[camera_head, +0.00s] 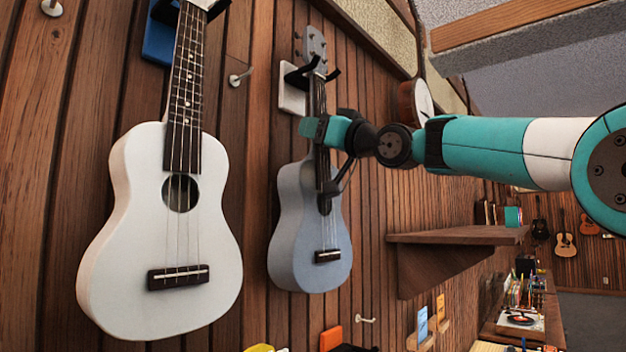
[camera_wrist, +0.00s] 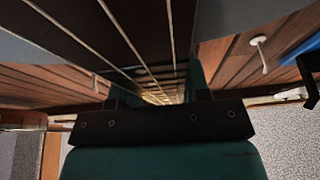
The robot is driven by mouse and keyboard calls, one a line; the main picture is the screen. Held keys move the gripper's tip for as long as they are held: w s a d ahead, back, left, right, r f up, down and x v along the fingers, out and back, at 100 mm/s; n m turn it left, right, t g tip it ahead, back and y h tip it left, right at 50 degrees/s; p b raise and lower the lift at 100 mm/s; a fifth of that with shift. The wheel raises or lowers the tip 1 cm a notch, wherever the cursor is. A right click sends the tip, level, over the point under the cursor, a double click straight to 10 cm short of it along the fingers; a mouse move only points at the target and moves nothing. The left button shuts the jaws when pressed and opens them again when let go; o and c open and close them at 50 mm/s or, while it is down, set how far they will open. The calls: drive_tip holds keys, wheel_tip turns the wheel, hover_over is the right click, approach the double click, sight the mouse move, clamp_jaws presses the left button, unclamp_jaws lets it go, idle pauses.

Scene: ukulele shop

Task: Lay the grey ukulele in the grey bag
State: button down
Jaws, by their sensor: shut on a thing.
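The grey ukulele (camera_head: 300,235), pale blue-grey with a dark neck, hangs upright against the wood wall in the head view. Its headstock (camera_head: 313,45) is above a black hook on a white plate (camera_head: 292,97). My gripper (camera_head: 320,129) is shut on its neck, between the hook and the body. In the wrist view the dark fretboard (camera_wrist: 110,30) and its strings fill the top middle, with my gripper (camera_wrist: 160,95) partly hidden around it. I cannot make out the grey bag in either view.
A white ukulele (camera_head: 180,235) hangs close on the left, from a blue-plated hook (camera_head: 158,40). Bare pegs (camera_head: 240,76) stick out of the wall. A wooden shelf (camera_head: 455,237) juts out at the right. Small orange (camera_head: 331,338) and yellow (camera_head: 260,348) things show at the bottom edge.

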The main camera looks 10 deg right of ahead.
sight(322, 109)
drive_tip(key=shift+r, duration=0.15)
drive_tip(key=shift+r+p, duration=1.1)
drive_tip(key=shift+r, duration=0.2)
drive_tip(key=shift+s+d, duration=0.1)
drive_tip(key=shift+s, duration=0.05)
drive_tip(key=shift+s+d+b, duration=0.7)
drive_tip(key=shift+s+b, duration=0.05)
drive_tip(key=shift+s, duration=0.2)
drive_tip(key=shift+s+d+b, duration=0.7)
drive_tip(key=shift+s+b, duration=0.05)
drive_tip(key=shift+s, duration=0.2)
drive_tip(key=s+d+b, duration=0.2)
drive_tip(key=s+d, duration=0.1)
drive_tip(key=s, duration=0.2)
drive_tip(key=shift+d+b, duration=0.25)
drive_tip(key=shift+b, duration=0.1)
drive_tip(key=shift+w, duration=0.1)
idle(0.6)
